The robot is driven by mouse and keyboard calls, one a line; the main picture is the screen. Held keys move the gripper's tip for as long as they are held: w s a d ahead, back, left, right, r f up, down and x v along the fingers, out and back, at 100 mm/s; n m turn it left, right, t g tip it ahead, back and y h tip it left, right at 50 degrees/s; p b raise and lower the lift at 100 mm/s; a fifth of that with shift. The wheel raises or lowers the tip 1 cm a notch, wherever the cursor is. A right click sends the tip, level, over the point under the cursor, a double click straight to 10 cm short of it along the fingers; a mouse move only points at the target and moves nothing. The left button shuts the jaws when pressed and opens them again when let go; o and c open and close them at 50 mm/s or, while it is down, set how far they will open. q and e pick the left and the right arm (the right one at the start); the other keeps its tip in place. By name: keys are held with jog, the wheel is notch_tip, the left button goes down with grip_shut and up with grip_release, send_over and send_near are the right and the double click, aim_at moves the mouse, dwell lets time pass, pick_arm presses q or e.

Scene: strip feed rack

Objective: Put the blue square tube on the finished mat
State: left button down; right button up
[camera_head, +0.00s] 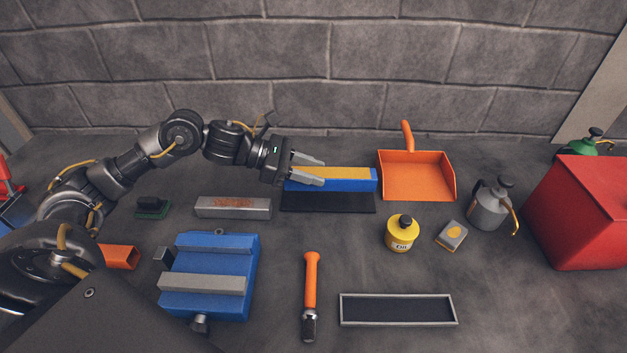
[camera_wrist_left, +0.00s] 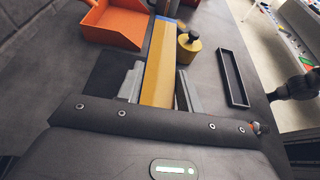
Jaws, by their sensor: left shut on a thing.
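The blue square tube (camera_head: 345,186) has a yellow-orange top face and lies level, its long side running left to right. My left gripper (camera_head: 312,172) is shut on its left part. In the left wrist view the tube (camera_wrist_left: 160,65) runs away from me between the two fingers (camera_wrist_left: 160,90). A flat black mat (camera_head: 328,204) lies directly below and in front of the tube; I take it for the finished mat. The tube hides the mat's far part, and I cannot tell whether they touch. My right gripper is not in view.
An orange dustpan (camera_head: 418,180) is close to the tube's right end. A grey bar (camera_head: 233,207) lies left of the mat. A blue vise (camera_head: 210,265), a yellow tin (camera_head: 402,236), an orange-handled tool (camera_head: 310,285) and a framed dark tray (camera_head: 398,309) stand nearer. The table before the mat is clear.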

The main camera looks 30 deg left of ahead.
pick_arm(q)
jog(key=w+f, duration=0.1)
jog(key=f, duration=0.1)
jog(key=w+a+f, duration=0.1)
jog(key=shift+w+a+f+p, duration=0.15)
jog(key=shift+w+f+p, duration=0.2)
jog(key=shift+f, duration=0.05)
jog(key=shift+w+a+f, duration=0.1)
jog(key=shift+w+f, duration=0.1)
jog(key=shift+f, duration=0.2)
jog(key=shift+w+f, duration=0.2)
jog(key=shift+f, duration=0.05)
notch_tip(320, 180, down, 2)
jog(key=shift+f+p, duration=0.1)
jog(key=shift+p, duration=0.8)
jog(key=shift+a+f, duration=0.1)
jog(key=shift+f, duration=0.35)
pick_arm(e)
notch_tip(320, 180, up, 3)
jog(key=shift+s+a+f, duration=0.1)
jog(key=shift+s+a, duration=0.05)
pick_arm(q)
jog(key=shift+f, duration=0.1)
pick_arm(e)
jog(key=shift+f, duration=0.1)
